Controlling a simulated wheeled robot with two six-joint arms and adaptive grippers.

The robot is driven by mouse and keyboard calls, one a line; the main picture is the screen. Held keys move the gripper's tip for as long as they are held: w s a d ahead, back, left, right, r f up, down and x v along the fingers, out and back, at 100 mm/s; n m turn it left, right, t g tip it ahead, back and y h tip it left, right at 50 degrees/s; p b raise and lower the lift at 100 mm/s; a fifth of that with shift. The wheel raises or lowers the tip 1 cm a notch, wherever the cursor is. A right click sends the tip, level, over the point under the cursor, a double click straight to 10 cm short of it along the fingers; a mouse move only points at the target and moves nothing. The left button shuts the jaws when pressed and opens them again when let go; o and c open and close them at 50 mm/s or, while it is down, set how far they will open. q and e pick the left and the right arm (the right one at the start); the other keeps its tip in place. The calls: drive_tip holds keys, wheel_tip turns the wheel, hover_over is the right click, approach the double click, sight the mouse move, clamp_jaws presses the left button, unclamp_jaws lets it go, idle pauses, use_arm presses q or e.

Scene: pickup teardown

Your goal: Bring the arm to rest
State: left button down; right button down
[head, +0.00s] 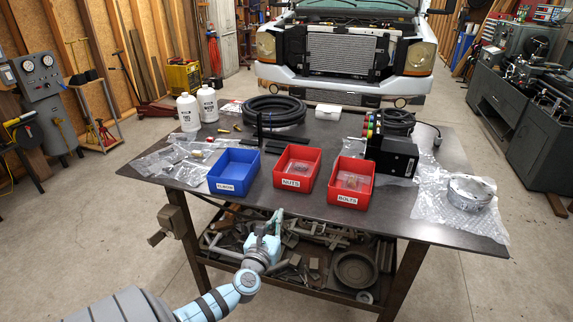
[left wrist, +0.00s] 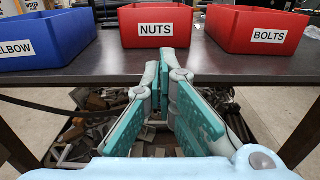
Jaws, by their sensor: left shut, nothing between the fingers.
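My left gripper (head: 272,225) is in front of the near edge of the dark workbench (head: 225,205). In the left wrist view the gripper (left wrist: 168,62) has its fingertips close together, shut with nothing between them. The fingers point toward the bench edge, below the red bin labelled NUTS (head: 297,166). The gripper is apart from the bins. My right gripper is not in either view.
A blue bin (head: 234,171) and a red BOLTS bin (head: 351,182) stand beside the NUTS bin. A black hose coil (head: 273,110), white bottles (head: 188,112) and a black device (head: 391,152) stand behind. A cluttered shelf (head: 300,262) lies under the bench.

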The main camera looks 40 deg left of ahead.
use_arm(q)
drive_tip(key=shift+s, duration=0.3)
drive_tip(key=s+d+f+n+g+h, duration=0.1)
drive_tip(key=s+f+n+g, duration=0.2)
drive_tip(key=s+f+n, duration=0.35)
drive_tip(key=s+d+f+n+g+h, duration=0.1)
drive_tip(key=s+f+n+g, duration=0.2)
drive_tip(key=f+n, duration=0.65)
drive_tip(key=s+d+f+n+g+h, duration=0.1)
drive_tip(key=s+f+n+g, duration=0.3)
drive_tip(key=f, duration=0.8)
drive_tip(key=s+d+f+n+g+h, duration=0.1)
drive_tip(key=s+d+f+n, duration=0.2)
drive_tip(key=s+d, duration=0.3)
drive_tip(key=s+d+f+n+g+h, duration=0.2)
drive_tip(key=s+d+f, duration=0.4)
drive_tip(key=s, duration=0.5)
drive_tip(key=s+d+f+n+g+h, duration=0.1)
drive_tip(key=s+d+f+n, duration=0.4)
drive_tip(key=s, duration=0.4)
drive_tip(key=shift+s+d+g+h, duration=0.25)
drive_tip(key=shift+d+g+h, duration=0.05)
drive_tip(key=shift+d, duration=0.2)
